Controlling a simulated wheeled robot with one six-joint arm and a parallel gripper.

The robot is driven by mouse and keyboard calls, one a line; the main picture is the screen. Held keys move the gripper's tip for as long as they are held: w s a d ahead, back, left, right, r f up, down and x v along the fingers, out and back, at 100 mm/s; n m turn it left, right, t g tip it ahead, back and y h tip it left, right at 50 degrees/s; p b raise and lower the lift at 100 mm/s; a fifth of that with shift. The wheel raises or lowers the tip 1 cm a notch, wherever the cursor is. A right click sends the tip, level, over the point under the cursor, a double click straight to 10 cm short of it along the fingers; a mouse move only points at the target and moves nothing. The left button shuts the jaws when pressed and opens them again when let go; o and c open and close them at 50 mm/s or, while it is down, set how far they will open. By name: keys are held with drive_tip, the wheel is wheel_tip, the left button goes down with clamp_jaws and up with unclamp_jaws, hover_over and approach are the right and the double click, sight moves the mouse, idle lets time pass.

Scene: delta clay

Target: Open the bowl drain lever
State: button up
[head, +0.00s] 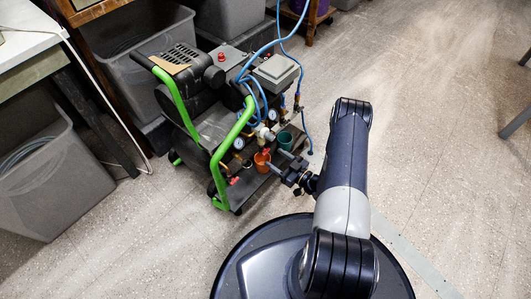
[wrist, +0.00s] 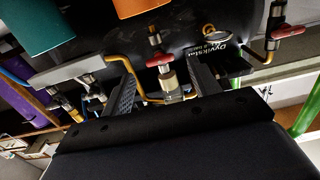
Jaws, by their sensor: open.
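My gripper (head: 284,165) is open at the front of the black and green compressor (head: 210,125). In the wrist view my gripper (wrist: 160,75) has one finger on each side of a brass valve (wrist: 168,82) with a red lever (wrist: 160,59). The fingers stand apart with no clear contact on the lever. A second red lever (wrist: 288,32) is on a brass fitting at the right. I cannot tell for sure which lever is the bowl drain lever. An orange cup (head: 262,160) and a teal cup (head: 285,140) are close to the gripper.
Green tube handles (head: 217,152) rise at the compressor's left side. Blue hoses (head: 276,43) loop above it. Grey bins (head: 50,185) stand at the left and behind. The floor (head: 440,130) at the right is clear.

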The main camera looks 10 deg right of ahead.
sight(267, 152)
drive_tip(key=b+x, duration=0.1)
drive_tip(key=x, duration=0.4)
drive_tip(key=shift+w+a, duration=0.2)
drive_tip(key=shift+w, duration=0.1)
drive_tip(key=c, duration=1)
drive_tip(key=shift+n, duration=2.3)
drive_tip(key=o, duration=1)
drive_tip(key=shift+s, duration=0.1)
